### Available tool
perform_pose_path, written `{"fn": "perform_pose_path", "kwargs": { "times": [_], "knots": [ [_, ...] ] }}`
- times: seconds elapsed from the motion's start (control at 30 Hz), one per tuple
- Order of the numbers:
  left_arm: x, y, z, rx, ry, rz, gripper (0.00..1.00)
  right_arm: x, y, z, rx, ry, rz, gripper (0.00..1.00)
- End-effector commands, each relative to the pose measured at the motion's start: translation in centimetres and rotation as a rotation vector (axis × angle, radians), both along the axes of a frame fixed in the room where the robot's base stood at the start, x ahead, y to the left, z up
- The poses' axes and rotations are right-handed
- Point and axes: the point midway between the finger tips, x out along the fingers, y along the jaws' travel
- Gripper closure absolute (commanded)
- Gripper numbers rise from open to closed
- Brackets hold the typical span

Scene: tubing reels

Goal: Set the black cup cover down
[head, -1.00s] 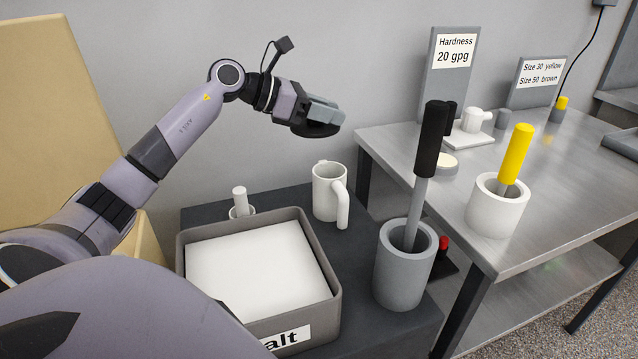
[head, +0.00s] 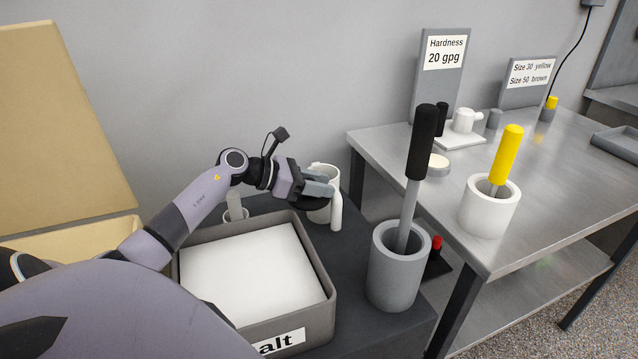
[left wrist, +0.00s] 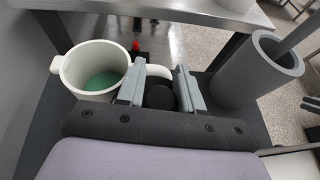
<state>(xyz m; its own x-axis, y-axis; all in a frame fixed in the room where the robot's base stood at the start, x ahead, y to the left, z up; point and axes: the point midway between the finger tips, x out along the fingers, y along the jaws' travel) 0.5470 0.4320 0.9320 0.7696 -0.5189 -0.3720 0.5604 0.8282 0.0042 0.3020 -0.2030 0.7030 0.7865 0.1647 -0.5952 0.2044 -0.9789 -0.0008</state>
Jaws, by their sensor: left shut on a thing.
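My left gripper (head: 322,184) is shut on the black cup cover (head: 312,204), a dark disc under the fingers. In the left wrist view a round black part of the cover (left wrist: 160,97) sits between the two fingers. A white mug (head: 325,171) stands on the dark stand; the gripper and cover hide part of it in the head view. In the left wrist view the mug (left wrist: 72,72) is open, holds something green, and lies left of the fingers. The cover is beside it, not over its mouth. Whether the cover touches the stand cannot be told. My right gripper is out of view.
A grey salt bin (head: 325,309) fills the stand's front. A grey holder (head: 392,280) with a black-handled tool (head: 421,140) stands to the right. A small white pot (head: 236,215) is at left. A metal table (head: 430,200) with a white holder (head: 487,216) adjoins at right.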

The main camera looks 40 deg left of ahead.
Motion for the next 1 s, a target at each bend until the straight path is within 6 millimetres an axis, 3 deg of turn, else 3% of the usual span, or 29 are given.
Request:
{"fn": "perform_pose_path", "kwargs": {
  "times": [0.37,0.4,0.87,1.0],
  "knots": [
    [0.0,0.0,-0.5,0.001,-0.001,0.000,0.93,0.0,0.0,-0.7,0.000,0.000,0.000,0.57],
    [0.0,0.0,-0.4,-0.001,-0.001,0.000,0.54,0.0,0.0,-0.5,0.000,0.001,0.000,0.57],
    [0.0,0.0,0.4,0.000,0.000,0.000,0.53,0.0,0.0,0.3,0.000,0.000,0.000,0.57],
    [-1.7,1.2,0.6,0.004,0.002,0.000,0.53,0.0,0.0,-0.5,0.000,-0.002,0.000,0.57]
  ]
}}
